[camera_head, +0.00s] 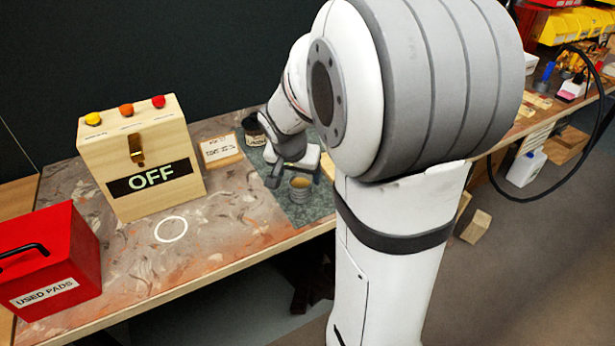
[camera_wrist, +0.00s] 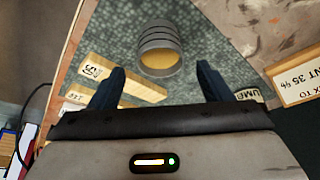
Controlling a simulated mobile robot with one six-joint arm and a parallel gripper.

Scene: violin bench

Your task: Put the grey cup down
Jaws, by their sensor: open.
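The grey cup (camera_head: 300,188) stands upright on a grey-green mat (camera_head: 304,214) on the bench, with yellowish-brown contents showing inside. In the wrist view the cup (camera_wrist: 160,52) is ahead of my gripper (camera_wrist: 160,82), roughly centred between the two dark fingers. The fingers are spread apart and nothing is held between them. In the head view my gripper (camera_head: 285,172) is just beside and behind the cup, partly hidden by my own arm. I cannot tell whether a finger touches the cup.
Wooden blocks (camera_wrist: 128,83) with labels lie on the mat near the cup. A wooden OFF box (camera_head: 150,180), a white ring mark (camera_head: 171,229) and a red used-pads box (camera_head: 50,262) are left.

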